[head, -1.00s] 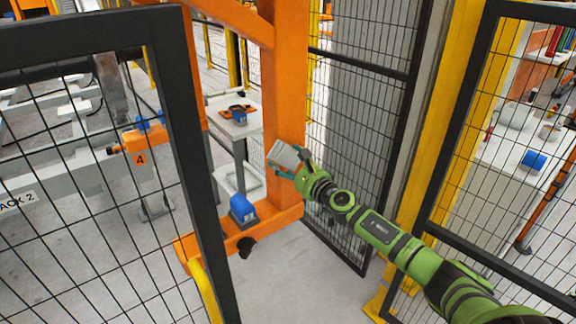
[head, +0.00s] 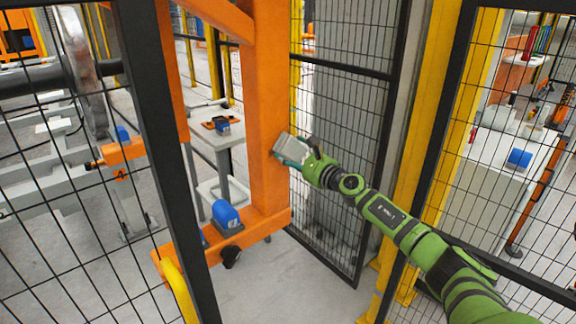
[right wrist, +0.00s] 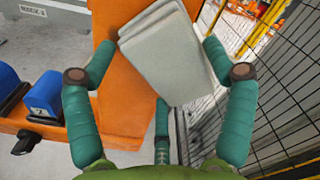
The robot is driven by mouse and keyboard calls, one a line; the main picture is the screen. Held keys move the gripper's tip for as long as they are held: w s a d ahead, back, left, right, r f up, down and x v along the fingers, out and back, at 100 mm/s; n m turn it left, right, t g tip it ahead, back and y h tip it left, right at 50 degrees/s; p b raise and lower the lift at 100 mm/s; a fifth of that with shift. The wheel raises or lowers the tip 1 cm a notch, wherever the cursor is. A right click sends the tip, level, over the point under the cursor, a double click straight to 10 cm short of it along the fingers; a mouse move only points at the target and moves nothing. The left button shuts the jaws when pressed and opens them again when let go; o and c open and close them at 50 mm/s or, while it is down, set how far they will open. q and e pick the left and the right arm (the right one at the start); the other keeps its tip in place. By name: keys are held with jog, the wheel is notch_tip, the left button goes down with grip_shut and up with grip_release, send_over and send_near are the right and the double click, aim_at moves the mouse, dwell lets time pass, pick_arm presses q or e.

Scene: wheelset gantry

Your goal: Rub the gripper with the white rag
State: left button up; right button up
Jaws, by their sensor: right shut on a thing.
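My right gripper (head: 296,156) is shut on the white rag (head: 291,148), which looks like a pale grey-white folded pad. In the right wrist view the rag (right wrist: 166,50) sits tilted between the teal fingers. The rag is in front of the right edge of the orange gantry post (head: 265,110). In the right wrist view the orange post (right wrist: 112,85) is behind and left of the rag. I cannot tell whether rag and post touch. My left gripper is not in view.
Black mesh fence panels (head: 345,75) stand close behind and right of my arm. A blue device (head: 226,217) sits on the orange base beam (head: 225,240). A grey table (head: 212,146) stands behind the post. Bare floor lies in front of the beam.

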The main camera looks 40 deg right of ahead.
jog(key=shift+d, duration=0.2)
jog(key=shift+a+r+p, duration=0.25)
jog(key=shift+a+p, duration=0.8)
jog(key=a+p, duration=0.4)
jog(key=shift+s+a, duration=0.2)
jog(key=shift+a+p, duration=0.45)
jog(key=shift+a, duration=0.2)
jog(key=shift+s+a+f, duration=0.1)
jog(key=shift+a+f, duration=0.1)
